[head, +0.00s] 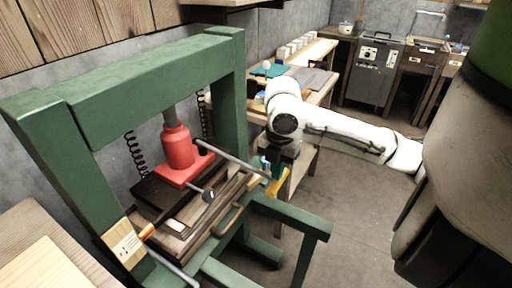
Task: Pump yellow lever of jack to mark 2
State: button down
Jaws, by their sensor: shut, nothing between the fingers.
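The red jack (178,150) stands upright on a dark plate inside the green press frame. A grey lever rod (228,160) runs from the jack to the right and ends near a yellow grip (278,184). My gripper (268,168) is at the outer end of the rod, close to the yellow grip. Its fingers are small here and look shut, with nothing seen held. I cannot tell whether they touch the lever. A pale marked plate (125,246) with an orange piece beside it is on the left post; its marks are too small to read.
The green frame (150,68) surrounds the jack, with posts on both sides. A second short rod with a dark knob (208,195) sticks out below the lever. Green lower rails (290,220) reach right. A workbench is behind my arm; open floor lies to the right.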

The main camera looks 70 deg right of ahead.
notch_tip(320, 180, up, 11)
jog(key=p, duration=0.8)
jog(key=shift+f, duration=0.15)
notch_tip(320, 180, up, 6)
jog(key=p, duration=0.5)
